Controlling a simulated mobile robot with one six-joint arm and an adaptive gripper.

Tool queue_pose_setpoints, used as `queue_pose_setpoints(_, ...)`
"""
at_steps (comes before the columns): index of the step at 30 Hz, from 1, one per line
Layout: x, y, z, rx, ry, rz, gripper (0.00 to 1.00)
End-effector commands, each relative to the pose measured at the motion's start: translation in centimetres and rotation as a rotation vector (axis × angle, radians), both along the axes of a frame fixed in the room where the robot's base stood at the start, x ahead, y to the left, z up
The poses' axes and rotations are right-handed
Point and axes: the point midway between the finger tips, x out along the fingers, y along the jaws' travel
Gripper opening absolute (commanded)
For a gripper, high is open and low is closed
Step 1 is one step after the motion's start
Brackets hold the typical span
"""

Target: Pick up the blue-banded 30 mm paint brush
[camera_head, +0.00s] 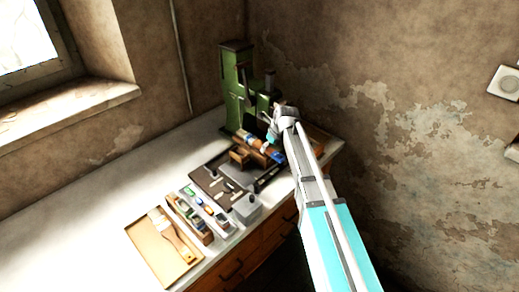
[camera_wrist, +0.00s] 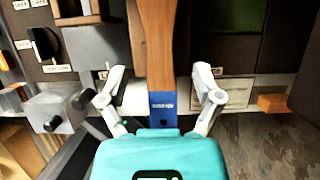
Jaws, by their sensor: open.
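The blue-banded paint brush (camera_wrist: 155,45) has a brown wooden handle and a blue band (camera_wrist: 162,105) with small print. In the wrist view it runs from the top edge down to my gripper's body, which hides its lower end. My gripper (camera_wrist: 160,76) is open, with one white finger on each side of the brush and visible gaps to it. Whether the fingertips are level with it in depth, I cannot tell. In the head view my gripper (camera_head: 270,137) is over the brush area by the press, where a small blue patch (camera_head: 278,157) shows.
A green handwheel press (camera_head: 237,90) stands behind my gripper against the wall. A dark mat (camera_head: 206,179) with small tools, a grey block (camera_head: 247,209) and a tan tray (camera_head: 143,249) holding another brush lie on the bench. The bench's left side (camera_head: 70,225) is clear.

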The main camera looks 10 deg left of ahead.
Motion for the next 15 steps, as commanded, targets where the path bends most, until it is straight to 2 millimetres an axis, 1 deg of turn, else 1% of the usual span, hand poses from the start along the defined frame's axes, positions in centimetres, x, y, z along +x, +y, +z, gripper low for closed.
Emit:
queue_pose_setpoints(1,0.2,0.1,-0.8,0.0,0.0,0.0,0.83)
queue_pose_setpoints(6,0.4,0.5,-1.7,0.0,0.0,0.0,0.83)
queue_pose_setpoints(15,0.5,0.6,-1.8,0.0,0.0,0.0,0.83)
